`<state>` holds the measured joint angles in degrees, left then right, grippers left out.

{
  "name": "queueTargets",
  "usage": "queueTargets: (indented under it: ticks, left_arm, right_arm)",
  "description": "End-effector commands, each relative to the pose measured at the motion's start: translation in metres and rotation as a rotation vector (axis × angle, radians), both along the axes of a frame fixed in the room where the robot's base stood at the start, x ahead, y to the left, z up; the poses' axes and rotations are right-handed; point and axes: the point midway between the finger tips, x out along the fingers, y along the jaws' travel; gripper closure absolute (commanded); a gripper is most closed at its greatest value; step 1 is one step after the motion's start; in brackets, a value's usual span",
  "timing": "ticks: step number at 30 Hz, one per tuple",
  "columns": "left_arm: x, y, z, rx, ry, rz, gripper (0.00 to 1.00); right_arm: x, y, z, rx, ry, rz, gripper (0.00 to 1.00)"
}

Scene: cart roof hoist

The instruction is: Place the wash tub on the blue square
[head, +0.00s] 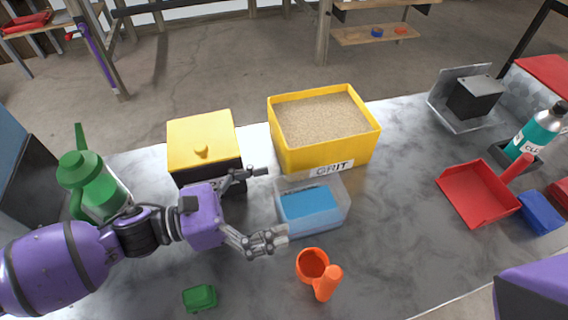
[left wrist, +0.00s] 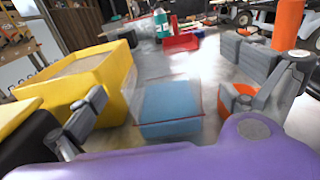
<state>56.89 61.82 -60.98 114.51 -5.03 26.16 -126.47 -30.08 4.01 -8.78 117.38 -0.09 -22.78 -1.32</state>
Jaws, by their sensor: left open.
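The wash tub (head: 335,218) is a clear, see-through box standing on the grey table in front of the yellow grit bin. Blue shows inside it or through it; I cannot tell whether this is its contents or the blue square beneath. My left gripper (head: 266,207) is open just left of the tub, with its fingers spread toward the tub's near and far sides. In the left wrist view the tub (left wrist: 168,110) lies ahead between the open fingers (left wrist: 165,72). It does not appear held. My right gripper is not in view.
The yellow grit bin (head: 327,157) stands close behind the tub. A yellow-topped black box (head: 203,142) is behind my left gripper. An orange scoop (head: 313,265) lies in front.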

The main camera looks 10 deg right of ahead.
Motion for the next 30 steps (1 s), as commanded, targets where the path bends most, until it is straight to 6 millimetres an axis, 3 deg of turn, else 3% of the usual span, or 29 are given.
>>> queueTargets:
  ticks: [4,14,22,30]
  left_arm:
    - [0.0,0.0,-0.032,0.0,0.003,0.001,0.0]
    - [0.002,-0.031,-0.029,-0.002,-0.002,-0.001,0.0]
    - [0.002,-0.069,-0.029,-0.003,-0.001,-0.001,0.0]
    - [0.003,-0.075,-0.031,0.001,-0.001,0.001,0.0]
  right_arm:
    - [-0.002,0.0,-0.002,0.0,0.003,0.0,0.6]
    - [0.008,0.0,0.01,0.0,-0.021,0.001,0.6]
    - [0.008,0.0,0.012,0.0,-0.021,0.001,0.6]
    - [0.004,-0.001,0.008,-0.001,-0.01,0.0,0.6]
